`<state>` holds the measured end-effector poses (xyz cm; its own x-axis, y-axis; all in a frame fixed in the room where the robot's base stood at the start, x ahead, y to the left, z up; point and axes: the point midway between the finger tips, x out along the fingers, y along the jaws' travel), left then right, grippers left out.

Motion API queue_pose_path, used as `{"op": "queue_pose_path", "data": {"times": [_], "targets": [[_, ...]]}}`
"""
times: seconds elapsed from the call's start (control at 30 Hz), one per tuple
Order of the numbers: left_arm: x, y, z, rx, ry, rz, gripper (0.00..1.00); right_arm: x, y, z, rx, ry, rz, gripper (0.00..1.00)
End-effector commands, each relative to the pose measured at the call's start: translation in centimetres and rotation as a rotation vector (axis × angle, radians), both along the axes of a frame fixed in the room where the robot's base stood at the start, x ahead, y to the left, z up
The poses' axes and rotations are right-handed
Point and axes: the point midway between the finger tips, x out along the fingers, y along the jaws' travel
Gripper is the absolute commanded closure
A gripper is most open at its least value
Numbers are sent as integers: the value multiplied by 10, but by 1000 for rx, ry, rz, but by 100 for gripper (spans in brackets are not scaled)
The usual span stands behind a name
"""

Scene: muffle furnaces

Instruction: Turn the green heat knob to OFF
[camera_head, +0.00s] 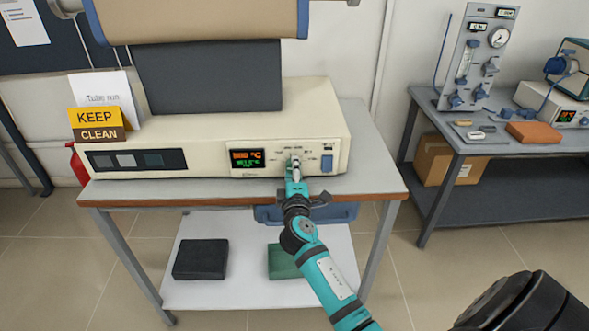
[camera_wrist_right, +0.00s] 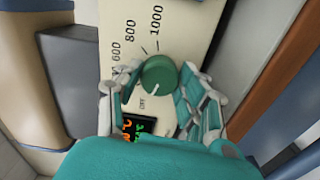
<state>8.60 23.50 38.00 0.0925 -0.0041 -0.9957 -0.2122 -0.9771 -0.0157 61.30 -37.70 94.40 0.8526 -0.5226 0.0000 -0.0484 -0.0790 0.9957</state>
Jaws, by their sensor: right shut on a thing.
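The green heat knob (camera_wrist_right: 159,70) is on the cream control panel, with the marks 600, 800, 1000 and OFF around it in the right wrist view. Its white pointer line points down-left, toward the OFF mark (camera_wrist_right: 142,104). My right gripper (camera_wrist_right: 160,77) has a finger on each side of the knob and is shut on it. In the head view my right gripper (camera_head: 293,165) is at the furnace's front panel and hides the knob. My left gripper is not in view.
The furnace (camera_head: 205,130) stands on a grey table with a lit display (camera_head: 247,159) left of my gripper and a blue switch (camera_head: 327,163) to its right. A KEEP CLEAN sign (camera_head: 97,124) stands at left. A second bench (camera_head: 470,148) with instruments is at right.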

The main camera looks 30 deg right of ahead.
Motion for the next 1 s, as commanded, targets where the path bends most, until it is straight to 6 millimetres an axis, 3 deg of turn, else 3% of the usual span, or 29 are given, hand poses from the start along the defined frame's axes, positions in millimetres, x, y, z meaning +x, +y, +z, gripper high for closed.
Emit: {"op": "queue_pose_path", "data": {"times": [0.6, 0.63, 0.8, 1.0], "targets": [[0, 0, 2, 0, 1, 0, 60, 1, 0, 2, -40, 19, 2, 93], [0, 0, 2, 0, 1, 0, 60, 1, 0, 2, -40, 19, 2, 59], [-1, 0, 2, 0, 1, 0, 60, 0, 0, 1, -38, 20, 1, 37], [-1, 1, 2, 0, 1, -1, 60, 0, 0, 1, -37, 22, 0, 37]]}}
